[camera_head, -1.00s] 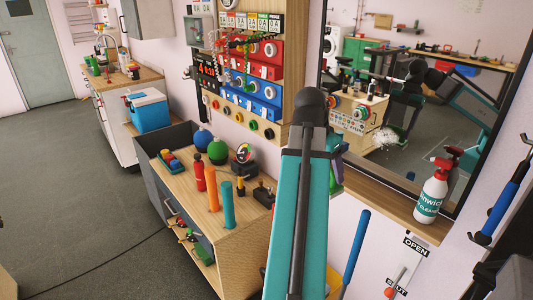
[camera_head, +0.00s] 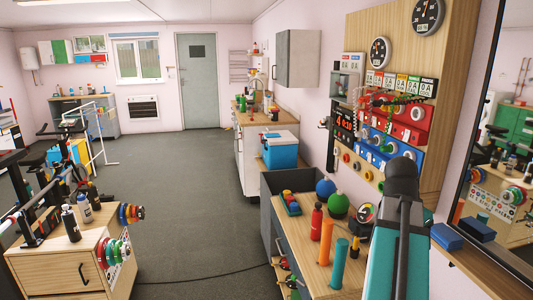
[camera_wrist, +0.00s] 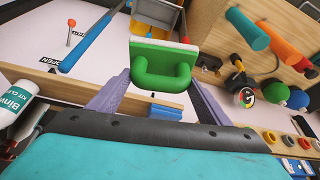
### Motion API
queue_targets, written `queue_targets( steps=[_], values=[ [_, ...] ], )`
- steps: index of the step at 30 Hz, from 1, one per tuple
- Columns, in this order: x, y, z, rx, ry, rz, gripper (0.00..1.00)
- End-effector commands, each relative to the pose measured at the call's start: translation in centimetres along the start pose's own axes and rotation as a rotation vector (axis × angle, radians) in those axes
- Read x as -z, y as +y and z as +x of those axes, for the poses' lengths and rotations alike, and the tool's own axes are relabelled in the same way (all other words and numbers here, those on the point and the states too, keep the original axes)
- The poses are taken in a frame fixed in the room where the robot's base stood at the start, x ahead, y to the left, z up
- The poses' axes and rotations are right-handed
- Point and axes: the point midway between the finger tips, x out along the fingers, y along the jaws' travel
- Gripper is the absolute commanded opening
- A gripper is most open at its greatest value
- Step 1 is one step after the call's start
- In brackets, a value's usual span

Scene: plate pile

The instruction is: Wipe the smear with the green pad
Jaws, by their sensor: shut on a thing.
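My gripper (camera_wrist: 158,80) is shut on the handle of the green pad (camera_wrist: 165,66) in the wrist view. The pad has a green loop handle on a pale flat plate, and it is held up clear of the surfaces around it. In the head view my arm hides the gripper and the pad. The mirror (camera_head: 490,190) shows only in part at the right edge of the head view. The smear is not visible in either current view.
A blue block (camera_head: 447,236) sits on the wooden ledge (camera_head: 485,268) below the mirror. A white bottle (camera_wrist: 14,108) is at the wrist view's left edge. A workbench (camera_head: 300,250) with rollers, balls and a red bottle (camera_head: 316,222) stands beside my arm. Open floor (camera_head: 185,200) lies left.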

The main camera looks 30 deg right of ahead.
Motion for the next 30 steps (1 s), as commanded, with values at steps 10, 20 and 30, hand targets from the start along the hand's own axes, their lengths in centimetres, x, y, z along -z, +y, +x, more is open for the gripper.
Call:
queue_targets(
  steps=[10, 20, 30],
  values=[
    [-5.4, -6.2, -1.3, 0.056, 0.001, -0.133, 0.54],
    [-11.1, -11.4, -2.7, 0.111, 0.0, -0.268, 0.54],
    [-17.7, -16.3, -4.6, 0.179, 0.001, -0.431, 0.54]
  ],
)
